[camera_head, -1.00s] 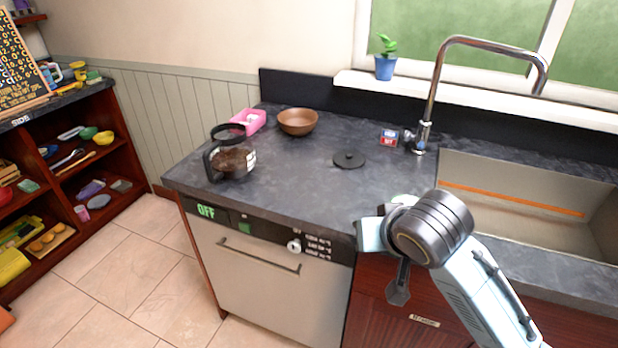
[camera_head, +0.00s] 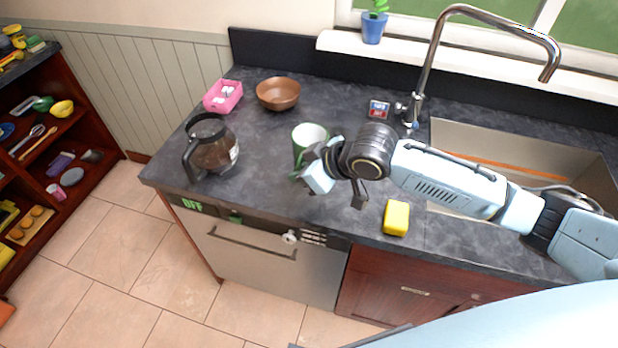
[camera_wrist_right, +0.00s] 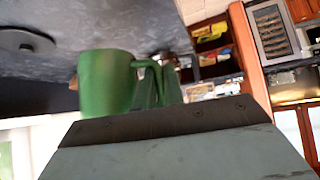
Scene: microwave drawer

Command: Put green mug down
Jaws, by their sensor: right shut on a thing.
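The green mug (camera_head: 309,136) is over the dark countertop (camera_head: 262,195), between the coffee pot and the sink. It looks upright, with its pale inside showing from above. My right gripper (camera_head: 318,172) is at the mug's near right side. In the right wrist view, the mug (camera_wrist_right: 104,82) has its handle between the fingers of my right gripper (camera_wrist_right: 160,85), which is shut on it. I cannot tell whether the mug's base touches the counter. My left gripper is not in view.
A glass coffee pot (camera_head: 212,148) stands left of the mug, with a brown bowl (camera_head: 278,93) and a pink box (camera_head: 223,96) behind. A yellow sponge (camera_head: 396,218) lies near the front edge. The sink (camera_head: 500,150) and tall faucet (camera_head: 425,75) are at right. A black lid (camera_wrist_right: 27,42) shows in the wrist view.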

